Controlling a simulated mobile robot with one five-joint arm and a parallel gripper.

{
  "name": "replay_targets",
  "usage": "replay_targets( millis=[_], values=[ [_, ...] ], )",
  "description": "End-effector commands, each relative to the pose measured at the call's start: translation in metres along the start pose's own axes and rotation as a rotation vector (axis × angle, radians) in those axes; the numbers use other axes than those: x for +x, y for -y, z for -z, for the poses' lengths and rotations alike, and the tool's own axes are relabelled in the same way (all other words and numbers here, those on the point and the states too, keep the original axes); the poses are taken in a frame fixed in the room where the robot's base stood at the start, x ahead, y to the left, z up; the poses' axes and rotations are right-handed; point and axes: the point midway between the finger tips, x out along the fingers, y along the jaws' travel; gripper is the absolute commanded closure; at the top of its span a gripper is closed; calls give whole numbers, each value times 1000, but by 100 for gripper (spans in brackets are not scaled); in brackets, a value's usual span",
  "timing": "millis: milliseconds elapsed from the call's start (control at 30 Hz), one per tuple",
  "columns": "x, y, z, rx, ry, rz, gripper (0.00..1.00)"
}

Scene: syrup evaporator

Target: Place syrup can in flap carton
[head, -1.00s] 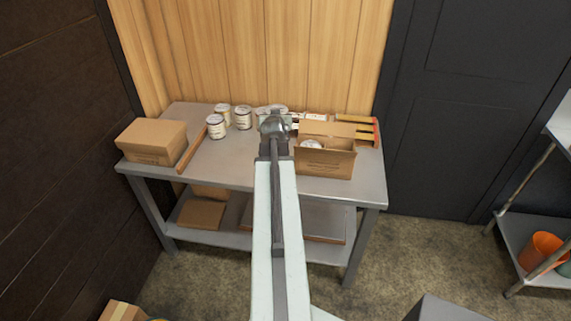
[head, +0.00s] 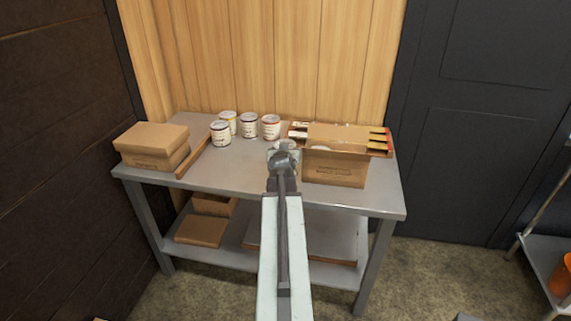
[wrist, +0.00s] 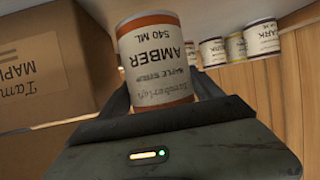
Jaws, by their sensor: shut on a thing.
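An amber syrup can (wrist: 155,60) with a white label and rust-coloured bands sits between the fingers of my gripper (wrist: 160,95) in the wrist view. In the head view my gripper (head: 284,150) is just left of the flap carton and largely hides the can. The flap carton (head: 334,170) stands on the right part of the table, with a raised flap (head: 338,135). The carton wall also fills the left of the wrist view (wrist: 50,75).
Several other cans (head: 248,126) stand at the back middle of the metal table (head: 235,175). A closed carton (head: 150,145) and a wooden strip (head: 192,158) are at the left. Long boxes (head: 378,142) lie behind the flap carton. The front middle of the table is clear.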

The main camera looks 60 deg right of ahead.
Motion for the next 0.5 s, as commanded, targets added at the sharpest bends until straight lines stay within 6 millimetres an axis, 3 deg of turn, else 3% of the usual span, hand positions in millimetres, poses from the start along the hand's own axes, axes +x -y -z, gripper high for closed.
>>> replay_targets(
  millis=[33, 167, 500],
  values=[
    [7, 0, -15, 0, -2, 0, 98],
    [14, 0, -33, 0, -2, 0, 98],
    [14, -1, -32, 0, -2, 0, 98]
  ],
)
